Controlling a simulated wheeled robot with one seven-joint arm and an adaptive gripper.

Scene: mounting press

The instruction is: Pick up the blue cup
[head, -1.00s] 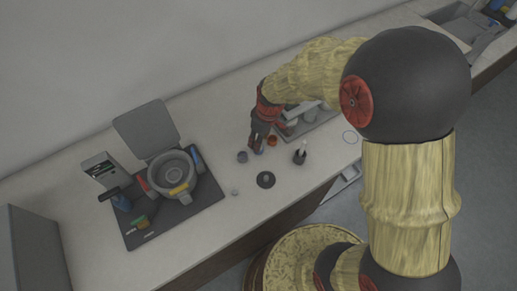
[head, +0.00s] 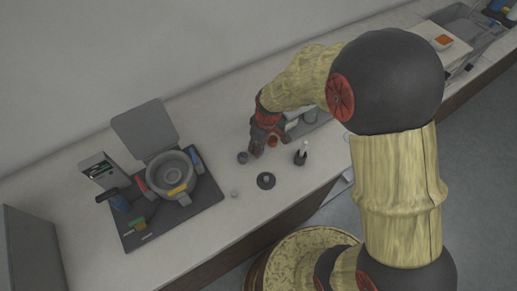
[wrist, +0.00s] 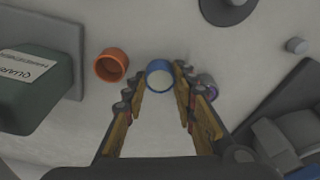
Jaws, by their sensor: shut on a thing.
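In the head view my gripper (head: 257,151) is low over the counter and hides the blue cup. Whether the cup touches the counter cannot be told.
An orange cup (wrist: 111,65) stands left of the gripper; a purple-rimmed cup (wrist: 208,86) is close by the right finger. A green labelled box (wrist: 35,88) is further left.

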